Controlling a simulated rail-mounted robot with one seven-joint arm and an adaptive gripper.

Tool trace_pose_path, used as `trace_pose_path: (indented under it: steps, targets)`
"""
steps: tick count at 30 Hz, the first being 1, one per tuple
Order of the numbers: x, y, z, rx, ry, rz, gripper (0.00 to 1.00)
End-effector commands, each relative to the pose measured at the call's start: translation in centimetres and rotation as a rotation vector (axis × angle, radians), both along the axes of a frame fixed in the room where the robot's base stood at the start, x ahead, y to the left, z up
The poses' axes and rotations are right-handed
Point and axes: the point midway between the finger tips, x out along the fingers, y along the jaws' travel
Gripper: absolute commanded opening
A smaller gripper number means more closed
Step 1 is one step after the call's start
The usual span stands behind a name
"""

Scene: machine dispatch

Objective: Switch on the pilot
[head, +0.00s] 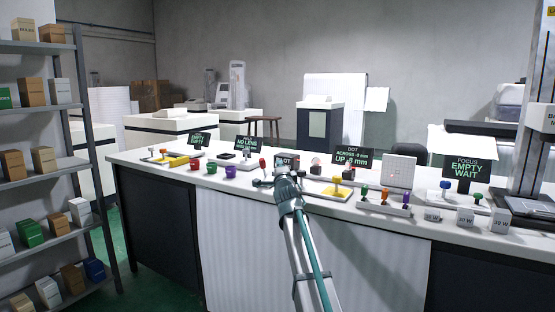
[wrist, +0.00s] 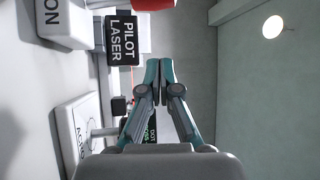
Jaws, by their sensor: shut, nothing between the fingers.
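The black "PILOT LASER" sign (wrist: 121,41) shows in the wrist view, left of my fingertips. A red part (wrist: 148,4) is cut off by the top edge beside it. A white block (wrist: 62,22) with lettering ending in "ON" is at upper left. In the head view the pilot sign (head: 287,160) stands on the counter, partly hidden by my gripper (head: 287,178), and a red knob (head: 263,163) is just left of it. My gripper is shut and empty, with its fingertips together; no contact is visible.
The long white counter (head: 140,160) carries several coloured knobs, a yellow-based lever (head: 337,186) right of my gripper and a dotted panel (head: 399,172). Small white blocks (head: 465,217) line its right front edge. A shelf of boxes (head: 38,115) stands at left.

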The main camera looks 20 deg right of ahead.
Motion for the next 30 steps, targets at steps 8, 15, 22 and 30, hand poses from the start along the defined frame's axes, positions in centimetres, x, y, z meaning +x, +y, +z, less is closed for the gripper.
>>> trace_pose_path:
  steps: [8,15,22,30]
  targets:
    - [-4.6,0.7,-1.2,0.001,0.0,0.0,0.0]
    - [-5.0,0.8,-1.3,0.001,0.0,-0.001,0.0]
    - [-5.0,0.9,-1.4,-0.003,0.003,0.0,0.0]
    - [-4.5,7.9,-5.3,-0.206,0.095,0.027,0.0]
